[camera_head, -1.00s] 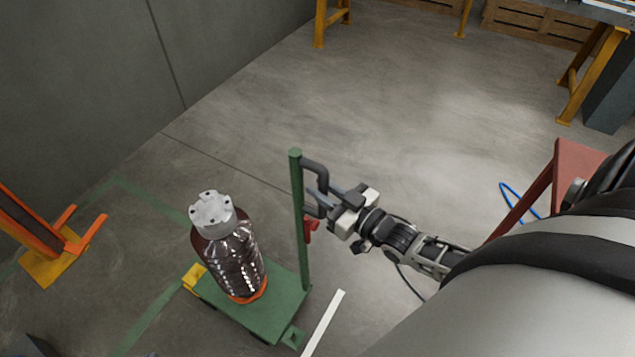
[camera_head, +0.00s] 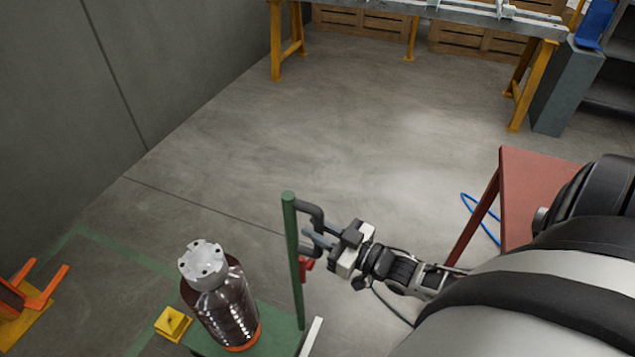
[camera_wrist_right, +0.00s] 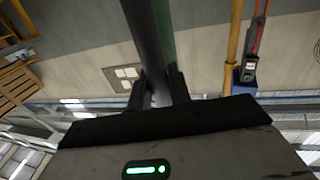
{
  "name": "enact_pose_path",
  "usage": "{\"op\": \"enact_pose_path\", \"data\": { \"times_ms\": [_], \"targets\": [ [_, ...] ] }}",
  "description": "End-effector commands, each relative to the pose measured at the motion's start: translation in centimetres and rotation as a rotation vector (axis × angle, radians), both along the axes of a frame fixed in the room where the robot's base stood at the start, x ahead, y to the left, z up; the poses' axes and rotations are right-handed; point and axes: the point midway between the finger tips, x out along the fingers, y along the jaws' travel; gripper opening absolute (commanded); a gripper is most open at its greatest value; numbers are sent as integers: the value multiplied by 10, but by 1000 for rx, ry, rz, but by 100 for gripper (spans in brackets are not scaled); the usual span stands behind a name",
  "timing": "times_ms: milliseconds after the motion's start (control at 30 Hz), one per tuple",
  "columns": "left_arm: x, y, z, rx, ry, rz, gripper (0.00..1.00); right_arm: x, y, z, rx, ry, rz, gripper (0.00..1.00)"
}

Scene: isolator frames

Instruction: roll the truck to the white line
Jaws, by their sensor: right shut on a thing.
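The green truck (camera_head: 276,325) stands at the bottom of the head view with a large brown bottle (camera_head: 226,304) with a grey cap upright on it. Its green post (camera_head: 291,250) carries a dark handle (camera_head: 314,212). My right gripper (camera_head: 318,238) is shut on this handle from the right. In the right wrist view the dark handle bar (camera_wrist_right: 147,45) runs between the fingers (camera_wrist_right: 158,92). The white line (camera_head: 312,335) lies on the floor just right of the truck's platform; its lower part is cut off by the picture edge. My left gripper is out of view.
A yellow block (camera_head: 173,322) is at the platform's left corner. An orange and yellow stand (camera_head: 25,305) is at far left. A red table (camera_head: 535,190) and a blue cable (camera_head: 470,205) are at right. The middle floor is clear up to the workbench (camera_head: 400,8).

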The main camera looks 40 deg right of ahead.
Motion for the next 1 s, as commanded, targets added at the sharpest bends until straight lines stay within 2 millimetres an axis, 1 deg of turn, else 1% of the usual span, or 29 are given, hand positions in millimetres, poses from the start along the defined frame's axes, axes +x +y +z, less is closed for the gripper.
{"op": "enact_pose_path", "data": {
  "times_ms": [100, 133, 200, 667, 767, 867, 1000],
  "targets": [
    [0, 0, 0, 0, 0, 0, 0, 0, 0, -1, 0, 1, 0, 0],
    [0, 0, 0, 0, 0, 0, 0, 0, 0, -1, 0, 1, 0, 22],
    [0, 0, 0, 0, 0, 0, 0, 0, 0, 0, 0, 1, 0, 39],
    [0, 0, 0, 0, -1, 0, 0, -2, -1, 0, 0, 1, 0, 39],
    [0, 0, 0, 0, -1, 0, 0, -11, -3, -1, -1, 3, 0, 39],
    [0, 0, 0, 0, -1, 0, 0, -27, -9, -1, -2, 5, 0, 39],
    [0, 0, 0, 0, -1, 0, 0, -60, -19, -2, -2, 8, 0, 39]
  ]
}}
